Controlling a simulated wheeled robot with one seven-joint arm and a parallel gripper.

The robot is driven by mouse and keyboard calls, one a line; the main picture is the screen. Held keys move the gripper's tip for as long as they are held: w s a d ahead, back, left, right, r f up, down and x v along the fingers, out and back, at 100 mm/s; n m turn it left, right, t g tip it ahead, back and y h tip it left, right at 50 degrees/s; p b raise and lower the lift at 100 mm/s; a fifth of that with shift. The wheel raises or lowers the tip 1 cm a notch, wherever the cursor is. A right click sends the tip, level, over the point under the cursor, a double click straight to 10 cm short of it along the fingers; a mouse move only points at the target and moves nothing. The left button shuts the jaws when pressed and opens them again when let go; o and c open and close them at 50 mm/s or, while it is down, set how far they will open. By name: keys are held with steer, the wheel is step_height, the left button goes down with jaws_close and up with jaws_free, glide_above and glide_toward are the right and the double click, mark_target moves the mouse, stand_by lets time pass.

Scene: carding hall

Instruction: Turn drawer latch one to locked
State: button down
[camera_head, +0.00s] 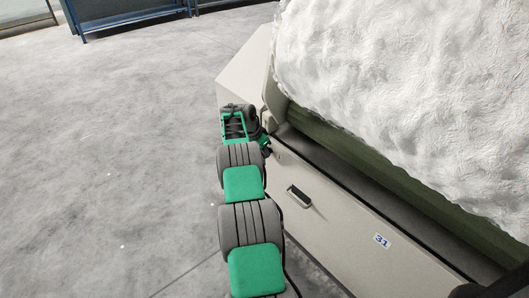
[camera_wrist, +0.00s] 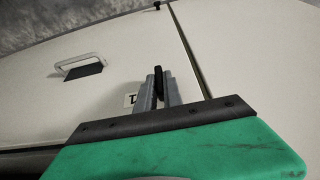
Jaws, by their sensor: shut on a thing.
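My gripper (camera_wrist: 160,88) is in the wrist view, its two grey fingers close together on a small black latch (camera_wrist: 158,76). The latch is on the cream drawer front (camera_wrist: 60,110), just beside the dark seam at its edge. Its lower part is hidden between the fingers. A small white label (camera_wrist: 131,99), partly covered by the left finger, is beside it, so I cannot read it fully. In the head view my gripper (camera_head: 266,149) is at the far end of the drawer front (camera_head: 335,215), and the latch is hidden there by my arm.
A drawer handle (camera_wrist: 82,66) stands out left of my fingers; it also shows in the head view (camera_head: 299,196). A second small black fitting (camera_wrist: 157,5) is at the panel's far edge. White fibre (camera_head: 410,90) lies above the machine.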

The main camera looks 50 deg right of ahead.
steer(key=shift+f, duration=0.1)
steer(key=c, duration=1.5)
jaws_free()
steer(key=p+v, duration=0.1)
steer(key=v, duration=0.6)
steer(key=shift+a+r, duration=0.15)
steer(key=shift+r, duration=0.2)
